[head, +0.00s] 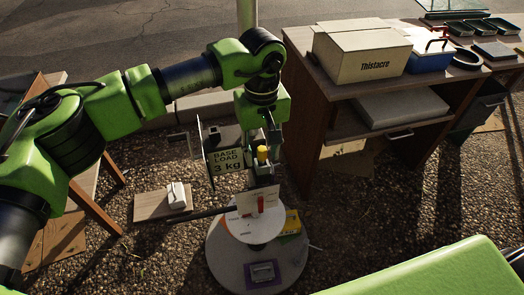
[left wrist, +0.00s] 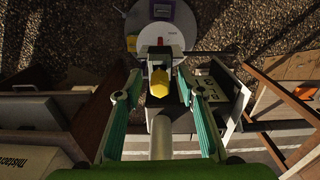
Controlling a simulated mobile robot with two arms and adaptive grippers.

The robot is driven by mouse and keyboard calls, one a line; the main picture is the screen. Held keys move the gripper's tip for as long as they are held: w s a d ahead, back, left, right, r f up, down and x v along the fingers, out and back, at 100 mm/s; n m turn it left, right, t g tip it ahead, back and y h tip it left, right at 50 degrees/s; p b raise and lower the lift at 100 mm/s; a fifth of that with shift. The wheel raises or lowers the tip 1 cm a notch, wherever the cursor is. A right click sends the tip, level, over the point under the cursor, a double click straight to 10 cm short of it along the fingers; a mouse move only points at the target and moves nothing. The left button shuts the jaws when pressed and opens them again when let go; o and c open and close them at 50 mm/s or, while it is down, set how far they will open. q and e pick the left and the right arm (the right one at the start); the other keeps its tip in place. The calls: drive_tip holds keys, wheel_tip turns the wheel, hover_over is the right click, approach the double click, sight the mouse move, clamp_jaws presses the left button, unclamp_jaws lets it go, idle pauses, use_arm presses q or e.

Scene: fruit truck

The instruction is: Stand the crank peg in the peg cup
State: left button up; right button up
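A yellow knobbed piece (head: 263,154), which looks like the crank peg, stands upright above the round platform in the head view. Its yellow top (left wrist: 159,83) shows in the left wrist view between my fingertips. My left gripper (head: 265,137) points down over it; in the left wrist view the fingers (left wrist: 160,78) stand apart, with a gap visible beside the yellow top. A white disc (head: 254,228) with a small red upright part (head: 261,204) lies on the grey round platform (head: 222,268). I cannot pick out the peg cup with certainty. My right gripper is not in view.
A sign panel reading "BASE LOAD 3 kg" (head: 226,161) stands close left of the gripper. A purple square piece (head: 262,275) lies on the platform. A wooden desk (head: 300,75) with a Thistacre box (head: 360,55) is at right. Gravel lies around the platform.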

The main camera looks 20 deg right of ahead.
sight(262, 149)
use_arm(q)
wheel_tip(262, 149, up, 12)
drive_tip(key=shift+f, duration=0.2)
idle(0.5)
